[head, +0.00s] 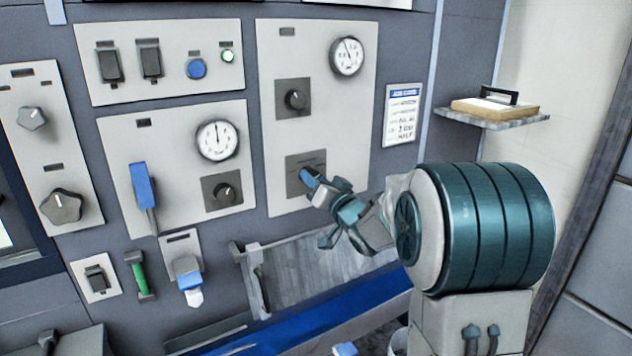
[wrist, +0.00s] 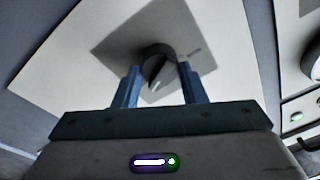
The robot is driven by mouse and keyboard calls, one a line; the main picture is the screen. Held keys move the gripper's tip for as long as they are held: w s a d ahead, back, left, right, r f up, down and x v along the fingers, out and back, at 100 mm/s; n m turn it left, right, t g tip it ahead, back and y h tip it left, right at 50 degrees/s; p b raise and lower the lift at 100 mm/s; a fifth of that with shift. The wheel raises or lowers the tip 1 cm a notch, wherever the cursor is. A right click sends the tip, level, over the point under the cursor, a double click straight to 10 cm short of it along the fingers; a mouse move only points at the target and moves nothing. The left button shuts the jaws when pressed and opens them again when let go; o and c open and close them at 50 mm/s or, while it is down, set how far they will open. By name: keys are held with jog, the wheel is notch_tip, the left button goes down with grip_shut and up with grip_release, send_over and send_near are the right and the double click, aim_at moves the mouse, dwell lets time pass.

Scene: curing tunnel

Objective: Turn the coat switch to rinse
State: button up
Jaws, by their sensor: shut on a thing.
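A dark rotary knob (wrist: 153,58) sits on a grey square plate (wrist: 112,42) in the wrist view, between the two blue fingers of my gripper (wrist: 157,82). My gripper is shut on this knob. A pale mark shows on the knob's near edge, and a small mark lies on the plate to its right. In the head view my gripper (head: 311,177) is at the lower plate (head: 305,159) of the right-hand panel (head: 345,115), and its fingers hide the knob. I cannot read the labels, so the switch's name and positions cannot be told.
Above on the same panel are another dark knob (head: 295,100) and a round gauge (head: 346,56). A panel to the left holds a blue-handled lever (head: 143,187), a gauge (head: 217,139) and a knob (head: 222,192). A shelf (head: 492,119) with a tan block is at right.

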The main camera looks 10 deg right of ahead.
jog(key=shift+f+m, duration=0.1)
jog(key=shift+m, duration=0.5)
jog(key=o, duration=1)
jog(key=shift+s, duration=0.1)
jog(key=b+v, duration=0.1)
jog(key=v, duration=1.2)
jog(key=shift+s+b, duration=0.4)
jog(key=shift+w+h, duration=0.1)
jog(key=shift+h, duration=0.3)
